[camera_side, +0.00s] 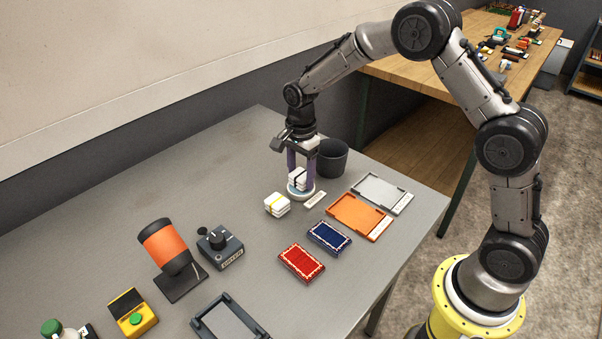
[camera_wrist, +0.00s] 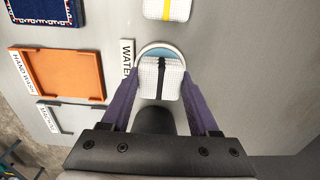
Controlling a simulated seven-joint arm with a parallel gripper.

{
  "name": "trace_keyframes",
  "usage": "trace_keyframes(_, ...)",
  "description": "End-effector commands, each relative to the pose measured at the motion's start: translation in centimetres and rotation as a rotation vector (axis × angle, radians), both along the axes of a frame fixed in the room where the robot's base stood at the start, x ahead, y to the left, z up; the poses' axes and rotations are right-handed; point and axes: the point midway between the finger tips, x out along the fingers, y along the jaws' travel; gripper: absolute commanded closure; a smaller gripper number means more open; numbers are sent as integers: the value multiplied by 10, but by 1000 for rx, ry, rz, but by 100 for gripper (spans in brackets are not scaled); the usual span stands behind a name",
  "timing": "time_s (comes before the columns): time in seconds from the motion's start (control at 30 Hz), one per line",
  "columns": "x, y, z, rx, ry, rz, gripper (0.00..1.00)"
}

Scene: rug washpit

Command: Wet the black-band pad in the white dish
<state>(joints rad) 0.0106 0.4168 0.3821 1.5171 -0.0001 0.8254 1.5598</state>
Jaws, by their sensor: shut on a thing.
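The black-band pad (camera_side: 298,179) is white with a black stripe. My gripper (camera_side: 302,182) points down and is shut on it, a purple finger on each side; the wrist view shows the pad (camera_wrist: 170,80) between both fingers. The white dish (camera_side: 309,193) lies directly under the pad. In the wrist view its rim and blue inside (camera_wrist: 150,53) show behind the pad, next to a label reading "WATER" (camera_wrist: 127,63). I cannot tell whether the pad touches the water.
A yellow-band pad (camera_side: 277,204) lies just left of the dish. A dark cup (camera_side: 332,158) stands behind it. An orange tray (camera_side: 360,215), a grey tray (camera_side: 382,192), and blue (camera_side: 329,237) and red (camera_side: 301,263) rugs lie toward the right and front.

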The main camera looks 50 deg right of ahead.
Motion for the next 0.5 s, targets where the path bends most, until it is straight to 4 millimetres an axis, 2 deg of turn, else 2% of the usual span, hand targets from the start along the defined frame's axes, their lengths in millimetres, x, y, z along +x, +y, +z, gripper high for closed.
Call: trace_keyframes(0.5,0,0,-6,0,0,0,83)
